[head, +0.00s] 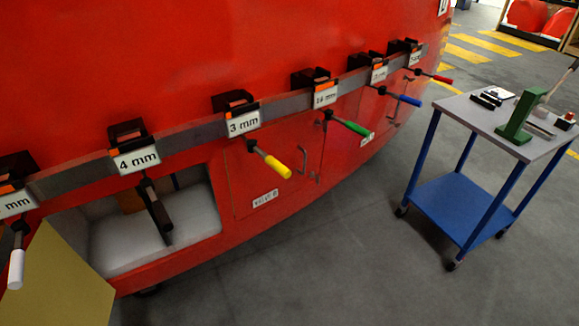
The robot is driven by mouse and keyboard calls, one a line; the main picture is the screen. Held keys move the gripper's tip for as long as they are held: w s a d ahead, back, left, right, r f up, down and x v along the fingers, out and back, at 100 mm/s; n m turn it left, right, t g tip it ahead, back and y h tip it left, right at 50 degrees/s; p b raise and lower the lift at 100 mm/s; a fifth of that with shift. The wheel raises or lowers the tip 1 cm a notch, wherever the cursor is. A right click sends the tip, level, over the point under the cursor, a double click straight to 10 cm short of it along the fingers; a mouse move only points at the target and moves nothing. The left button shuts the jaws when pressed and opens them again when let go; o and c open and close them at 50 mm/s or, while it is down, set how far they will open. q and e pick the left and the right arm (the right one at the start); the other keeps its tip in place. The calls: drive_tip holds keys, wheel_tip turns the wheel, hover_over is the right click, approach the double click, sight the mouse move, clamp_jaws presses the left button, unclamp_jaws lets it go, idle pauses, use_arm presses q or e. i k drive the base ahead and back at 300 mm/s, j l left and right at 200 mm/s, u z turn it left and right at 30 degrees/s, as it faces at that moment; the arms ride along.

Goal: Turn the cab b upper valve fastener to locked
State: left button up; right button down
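A red hatch panel (262,180) is set in the red nosecone, with a small white label (265,198) that seems to read "VALVE B". A grab handle (302,160) is near its right edge. Fasteners on this panel are too small to make out, so I cannot tell whether one is locked. A yellow-handled tool (272,162) hangs below the "3 mm" sign (243,122), in front of the panel's top. A green-handled tool (350,127) hangs to its right, below another sign (325,94). Neither of my grippers is in view.
A grey rail (190,141) carries more tools: white (16,268), black (156,215), blue (403,98) and red (437,78). An open bay (195,212) is left of the panel. A blue cart (460,208) stands right; grey floor (330,240) between is clear.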

sight(325, 126)
drive_tip(key=i+l, duration=0.5)
drive_tip(key=l, duration=0.25)
drive_tip(key=i+l+u, duration=0.1)
drive_tip(key=i+l, duration=0.15)
drive_tip(key=l, duration=0.1)
